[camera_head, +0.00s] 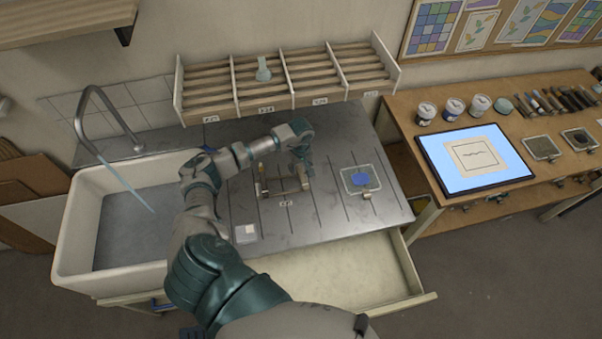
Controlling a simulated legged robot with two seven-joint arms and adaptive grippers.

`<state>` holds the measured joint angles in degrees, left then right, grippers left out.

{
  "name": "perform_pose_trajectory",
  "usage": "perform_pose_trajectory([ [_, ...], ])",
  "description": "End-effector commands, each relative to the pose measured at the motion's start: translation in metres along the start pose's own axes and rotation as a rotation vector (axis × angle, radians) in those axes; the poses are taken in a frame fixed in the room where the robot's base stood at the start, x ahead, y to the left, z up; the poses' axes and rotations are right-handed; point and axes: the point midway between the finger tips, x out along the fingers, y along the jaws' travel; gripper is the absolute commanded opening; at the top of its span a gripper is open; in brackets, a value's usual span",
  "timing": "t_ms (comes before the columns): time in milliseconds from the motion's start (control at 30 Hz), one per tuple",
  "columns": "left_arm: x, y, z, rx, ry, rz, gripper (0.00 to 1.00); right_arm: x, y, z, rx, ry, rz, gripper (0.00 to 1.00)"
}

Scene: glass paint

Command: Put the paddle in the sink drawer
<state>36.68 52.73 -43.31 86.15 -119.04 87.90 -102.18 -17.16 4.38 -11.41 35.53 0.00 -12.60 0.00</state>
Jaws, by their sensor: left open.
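The sink drawer (335,272) is pulled out below the metal counter, and its pale visible floor looks empty. My left gripper (304,169) is open over the counter, at the right end of a small brass-and-wood stand (282,187); I cannot tell whether they touch. I cannot make out a clear paddle. A pale green, handled piece (263,70) stands in the slotted rack, and a blue round piece (361,179) lies on a clear tray (347,187) on the counter; I cannot tell whether either is the paddle. My right gripper is not in view.
A white sink (73,238) with a running tap (96,92) is at the left. The slotted rack (221,110) stands behind the counter. A small white block (246,232) lies near the counter's front edge. A side table (417,112) with jars and a lit panel (502,181) is at the right.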

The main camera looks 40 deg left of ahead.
Motion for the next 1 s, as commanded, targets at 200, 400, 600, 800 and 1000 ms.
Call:
perform_pose_trajectory([
  [200, 0.02, 0.0, 0.0, 0.0, 0.0, 0.0, 0.52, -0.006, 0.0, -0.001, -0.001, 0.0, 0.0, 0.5],
  [400, 0.02, 0.0, 0.0, 0.001, 0.001, 0.0, 0.5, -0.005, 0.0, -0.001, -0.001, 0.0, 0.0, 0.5],
  [600, 0.02, 0.001, 0.0, 0.001, 0.001, 0.0, 0.0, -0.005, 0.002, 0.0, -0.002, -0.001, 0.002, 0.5],
  [800, 0.02, 0.001, 0.0, 0.001, 0.001, 0.0, 0.0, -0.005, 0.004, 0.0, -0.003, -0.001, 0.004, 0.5],
  [1000, 0.018, 0.001, 0.0, 0.001, 0.001, 0.001, 0.0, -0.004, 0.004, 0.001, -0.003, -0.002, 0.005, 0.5],
])
